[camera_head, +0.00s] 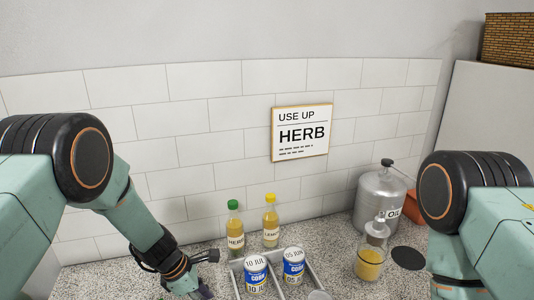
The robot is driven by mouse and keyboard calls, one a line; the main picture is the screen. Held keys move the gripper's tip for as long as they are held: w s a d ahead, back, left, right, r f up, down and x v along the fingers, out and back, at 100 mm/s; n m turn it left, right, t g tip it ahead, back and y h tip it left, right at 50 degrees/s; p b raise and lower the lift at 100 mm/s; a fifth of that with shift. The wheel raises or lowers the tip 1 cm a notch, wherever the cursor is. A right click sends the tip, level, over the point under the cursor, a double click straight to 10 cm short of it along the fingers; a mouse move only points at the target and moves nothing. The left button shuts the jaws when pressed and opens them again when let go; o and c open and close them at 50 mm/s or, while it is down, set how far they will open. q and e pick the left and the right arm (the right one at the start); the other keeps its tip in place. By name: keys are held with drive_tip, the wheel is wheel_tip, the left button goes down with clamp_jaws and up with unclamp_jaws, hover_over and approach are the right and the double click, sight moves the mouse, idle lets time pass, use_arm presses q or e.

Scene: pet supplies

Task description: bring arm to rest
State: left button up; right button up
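My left arm comes in from the left and reaches down to the counter. My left gripper (208,275) is at the left of the metal tray, with its two fingers spread apart and nothing visible between them. Its lower finger is partly cut off by the picture's bottom edge. My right arm (462,225) comes in from the right and bends downward. Its gripper is below the picture and hidden.
Two cans (256,273) (293,266) stand in the metal tray (235,282). Herb (235,232) and lemon (270,224) bottles stand behind it. A yellow-filled jar (369,265), a dark disc (409,258) and an oil canister (379,200) are at right, near my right arm.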

use_arm(q)
drive_tip(key=x, duration=0.3)
drive_tip(key=shift+f, duration=0.35)
drive_tip(key=shift+r+p, duration=0.55)
drive_tip(key=shift+r, duration=0.3)
drive_tip(key=shift+s, duration=0.1)
